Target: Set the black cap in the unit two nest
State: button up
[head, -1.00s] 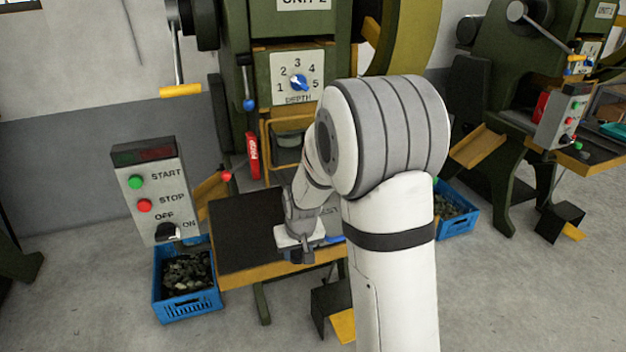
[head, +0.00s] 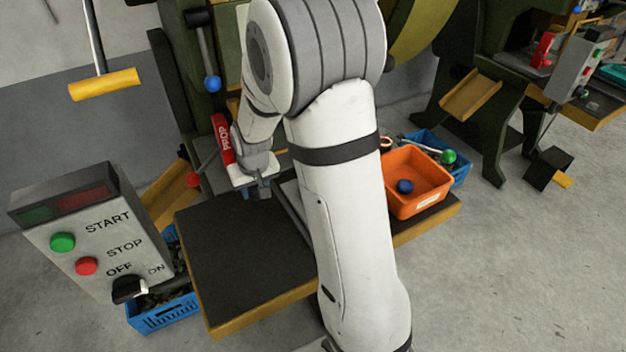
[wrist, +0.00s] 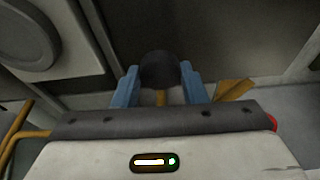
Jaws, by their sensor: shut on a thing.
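In the wrist view the blue fingers of my gripper (wrist: 160,84) are shut on a round, dark cap (wrist: 160,66), which sits between the fingertips. In the head view my gripper (head: 258,188) is at the front of the press, just right of the red prop (head: 222,138) and above the far edge of the black-topped table. The cap cannot be made out in the head view. The unit two nest does not show; my arm covers much of the press opening.
An orange bin (head: 428,172) with a blue round piece (head: 405,186) stands on the table's right part. A control box (head: 90,235) stands at the front left. The black table top (head: 245,255) is clear on the left. Blue crates (head: 165,312) sit below.

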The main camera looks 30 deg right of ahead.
jog(key=shift+d+r, duration=0.2)
jog(key=s+d+r+m+p, duration=0.1)
jog(key=s+d+r+p, duration=0.1)
jog(key=d+r+p, duration=0.4)
jog(key=s+d+r+m+p, duration=0.1)
jog(key=s+d+r+p, duration=0.25)
jog(key=d, duration=0.45)
jog(key=shift+h, duration=0.4)
jog(key=x, duration=0.4)
jog(key=shift+s+f, duration=0.1)
jog(key=shift+f, duration=0.25)
jog(key=shift+f+b, duration=0.55)
jog(key=shift+f, duration=1.75)
jog(key=shift+f+b, duration=0.4)
jog(key=shift+b, duration=0.15)
